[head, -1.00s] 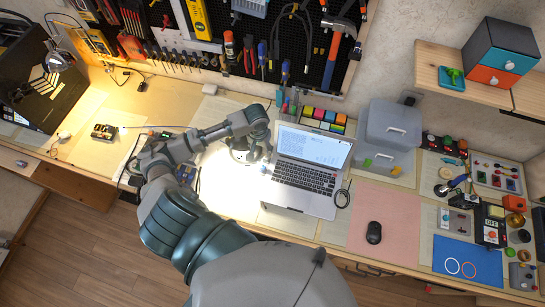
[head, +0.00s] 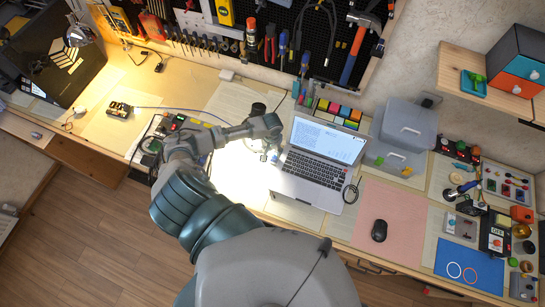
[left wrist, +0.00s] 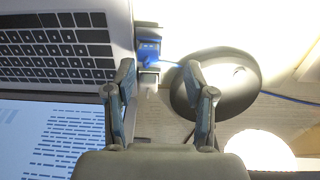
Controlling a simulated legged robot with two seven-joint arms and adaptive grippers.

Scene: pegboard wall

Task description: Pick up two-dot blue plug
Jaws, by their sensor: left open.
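A blue plug (left wrist: 149,47) with a pale grey lower part shows in the left wrist view, beside the laptop's edge. A blue cable runs right from it. Its dots are too small to make out. My left gripper (left wrist: 159,70) is open, with the plug showing between and just beyond its fingertips; nothing is held. In the head view my left gripper (head: 272,155) is small against the bright bench, left of the laptop, and I cannot make out the plug there. My right gripper is not in view.
The open laptop (head: 310,165) lies close to the gripper. A tool pegboard (head: 310,45) stands behind.

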